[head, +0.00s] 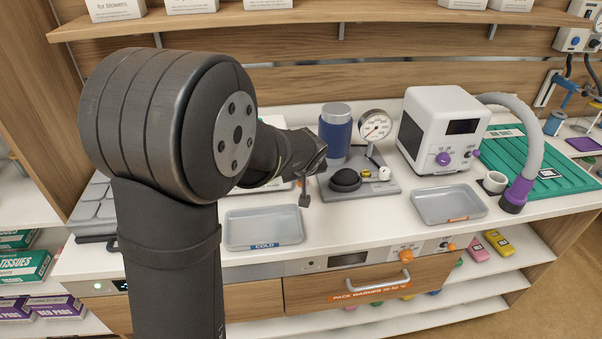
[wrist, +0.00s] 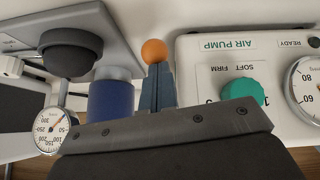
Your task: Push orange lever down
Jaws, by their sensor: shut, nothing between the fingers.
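The orange ball-shaped knob (wrist: 154,51) of the lever shows in the wrist view, between the air pump and the base that carries a black dome. My gripper (wrist: 157,68) is shut and empty, its fingertips lying right by the knob in that picture. I cannot tell whether they touch it. The lever's shaft is hidden by my fingers. In the head view, my gripper (head: 304,196) hangs down at the end of my arm, left of the dome's base. I cannot make out the orange knob clearly there. The white air pump (wrist: 258,55) is right of the knob in the wrist view.
The grey base (head: 377,189) bears a black dome (head: 345,180), a blue cylinder (head: 336,131) and a gauge (head: 375,126). A COLD tray (head: 264,227) lies in front, another tray (head: 449,204) to the right. A white machine (head: 440,130) stands behind. My arm hides much of the left side.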

